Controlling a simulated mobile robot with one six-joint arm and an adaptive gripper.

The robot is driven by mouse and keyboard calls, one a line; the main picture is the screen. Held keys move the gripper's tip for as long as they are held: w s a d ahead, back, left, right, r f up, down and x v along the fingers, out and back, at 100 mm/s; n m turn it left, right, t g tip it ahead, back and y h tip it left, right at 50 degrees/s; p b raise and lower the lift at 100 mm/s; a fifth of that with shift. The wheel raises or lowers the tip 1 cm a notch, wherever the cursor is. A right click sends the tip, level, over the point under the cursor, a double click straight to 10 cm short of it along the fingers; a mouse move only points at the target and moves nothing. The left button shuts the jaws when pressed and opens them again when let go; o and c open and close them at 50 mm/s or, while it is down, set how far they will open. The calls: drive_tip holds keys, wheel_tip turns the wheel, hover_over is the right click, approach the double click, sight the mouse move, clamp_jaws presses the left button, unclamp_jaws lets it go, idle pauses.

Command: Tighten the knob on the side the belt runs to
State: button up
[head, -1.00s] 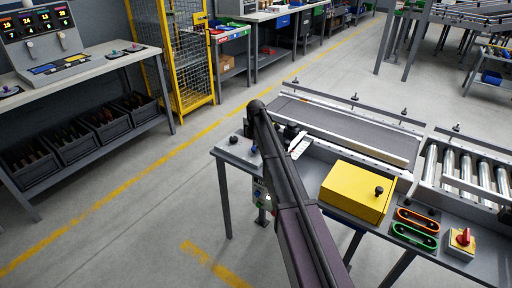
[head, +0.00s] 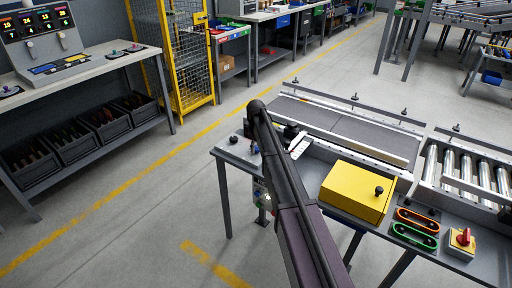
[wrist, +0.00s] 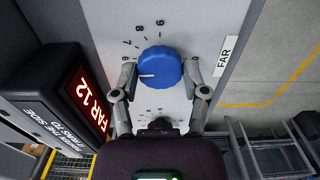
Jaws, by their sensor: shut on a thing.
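A blue knob (wrist: 160,68) with a white pointer line sits on a pale panel with a numbered scale, in the middle of the wrist view. The pointer is turned toward the left. My gripper (wrist: 161,74) is shut on the knob, one finger on each side. A label (wrist: 225,57) reading FAR is right of the knob. A dark display (wrist: 92,97) at left shows FAR 12 in red. A darker second knob (wrist: 160,123) is partly hidden by my gripper. In the head view, the grey belt (head: 350,128) lies beyond my arm, which hides most of the gripper.
A yellow box (head: 352,190) with a black knob, orange and green rings (head: 414,240) and a red switch (head: 463,239) stand along the near edge. Rollers (head: 465,175) continue at right. The floor left of the table is clear up to a workbench (head: 75,75).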

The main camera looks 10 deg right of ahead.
drive_tip(key=shift+m, duration=0.3)
drive_tip(key=o, duration=1.1)
drive_tip(key=shift+o, duration=0.2)
drive_tip(key=shift+n, duration=0.5)
